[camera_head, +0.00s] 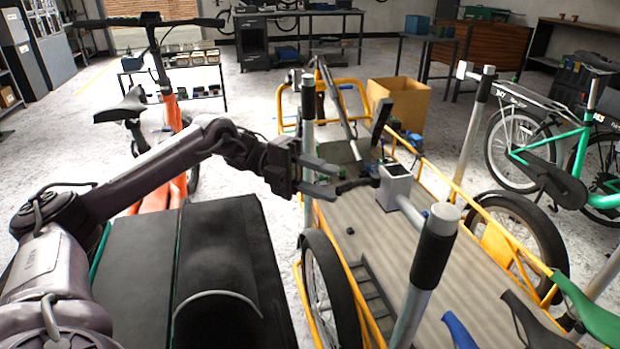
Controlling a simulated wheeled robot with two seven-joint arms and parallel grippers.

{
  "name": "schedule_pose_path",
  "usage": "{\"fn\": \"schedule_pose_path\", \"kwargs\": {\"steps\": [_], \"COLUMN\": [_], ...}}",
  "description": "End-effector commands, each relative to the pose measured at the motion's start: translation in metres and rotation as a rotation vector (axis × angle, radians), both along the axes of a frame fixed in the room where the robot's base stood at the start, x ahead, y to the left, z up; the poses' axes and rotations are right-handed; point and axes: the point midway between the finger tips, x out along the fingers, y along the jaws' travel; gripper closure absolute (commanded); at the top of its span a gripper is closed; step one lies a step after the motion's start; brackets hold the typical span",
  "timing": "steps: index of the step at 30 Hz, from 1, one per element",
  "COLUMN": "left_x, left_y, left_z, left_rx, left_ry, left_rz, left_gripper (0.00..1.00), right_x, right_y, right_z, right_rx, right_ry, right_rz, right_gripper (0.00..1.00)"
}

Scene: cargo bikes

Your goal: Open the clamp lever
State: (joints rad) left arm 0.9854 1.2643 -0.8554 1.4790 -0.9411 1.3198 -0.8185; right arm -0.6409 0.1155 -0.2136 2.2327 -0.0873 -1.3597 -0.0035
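The clamp (396,187) is a grey metal block on the arm of a work stand, above the cargo bike's bed at centre right. A dark lever (358,184) sticks out from the clamp's left side toward my gripper. My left gripper (333,180) comes in from the left with its two fingers apart, one above the other. The lever's free end is at the fingertips; I cannot tell whether it touches them or lies between them. My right gripper is not in view.
The yellow cargo bike (372,316) fills the centre right. Stand posts (433,262) rise close to the clamp. A black box lid (222,262) lies below my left arm. A cardboard box (402,103) is behind, and a green bike (545,150) stands right.

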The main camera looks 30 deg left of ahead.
Motion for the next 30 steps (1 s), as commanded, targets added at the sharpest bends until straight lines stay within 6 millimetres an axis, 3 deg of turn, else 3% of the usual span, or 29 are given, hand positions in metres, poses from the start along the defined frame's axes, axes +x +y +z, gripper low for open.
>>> {"fn": "schedule_pose_path", "kwargs": {"steps": [2,12,30], "left_x": [0.001,0.0,0.0], "left_y": [0.013,0.033,0.036], "left_z": [0.001,0.001,0.0], "left_rx": [0.0,0.0,-0.001], "left_ry": [-0.005,-0.003,0.0], "left_rz": [0.007,0.002,0.003], "left_gripper": [0.62,0.62,0.62], "right_x": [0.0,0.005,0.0], "right_y": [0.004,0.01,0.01], "right_z": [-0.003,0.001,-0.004], "right_rx": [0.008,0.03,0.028], "right_ry": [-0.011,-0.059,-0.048], "right_rz": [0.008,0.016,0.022], "right_gripper": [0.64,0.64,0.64]}}
